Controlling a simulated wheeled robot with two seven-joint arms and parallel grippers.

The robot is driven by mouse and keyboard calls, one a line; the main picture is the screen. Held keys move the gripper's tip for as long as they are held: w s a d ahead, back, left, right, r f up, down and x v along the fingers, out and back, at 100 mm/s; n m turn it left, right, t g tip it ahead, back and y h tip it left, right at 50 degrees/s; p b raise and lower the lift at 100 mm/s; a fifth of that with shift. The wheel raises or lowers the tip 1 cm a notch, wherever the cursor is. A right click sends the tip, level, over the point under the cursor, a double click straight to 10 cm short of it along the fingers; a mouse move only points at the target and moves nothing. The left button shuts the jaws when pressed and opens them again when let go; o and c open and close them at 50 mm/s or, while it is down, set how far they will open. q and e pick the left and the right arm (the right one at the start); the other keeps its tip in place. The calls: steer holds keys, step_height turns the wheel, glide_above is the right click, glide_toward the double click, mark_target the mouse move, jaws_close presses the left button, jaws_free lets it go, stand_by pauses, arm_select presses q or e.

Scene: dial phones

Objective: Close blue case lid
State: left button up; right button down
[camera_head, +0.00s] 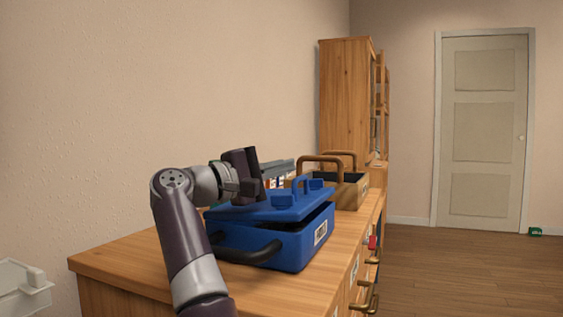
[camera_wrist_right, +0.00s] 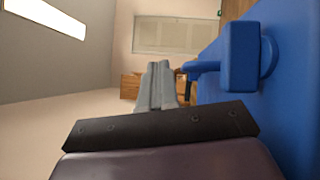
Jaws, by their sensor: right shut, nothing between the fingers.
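The blue case (camera_head: 290,246) stands on the wooden cabinet top, with a dark curved handle on its front and a white label on its side. Its blue lid (camera_head: 265,212) lies low over the body, slightly tilted, with a dark gap at the right side. The lid has a blue handle and latches on top. My right gripper (camera_head: 280,168) is shut and empty just above the lid's far left part. In the right wrist view the grey fingers (camera_wrist_right: 158,85) are together, beside the blue lid surface (camera_wrist_right: 295,95). My left gripper is not in view.
A wooden box with a handle (camera_head: 350,192) stands behind the case. A tall wooden cabinet (camera_head: 345,100) stands beyond it. The cabinet top (camera_head: 130,262) is clear at the front left. The wall runs close along its left side; a door (camera_head: 482,130) is at the back right.

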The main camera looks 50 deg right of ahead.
steer(key=shift+s+d+f+m+y+b, duration=0.2)
steer(key=shift+s+f+m+y+b, duration=0.3)
steer(key=shift+s+f+m, duration=0.3)
steer(key=shift+w+f, duration=0.15)
steer(key=p+v, duration=0.1)
steer(key=v, duration=1.1)
steer(key=shift+a, duration=0.3)
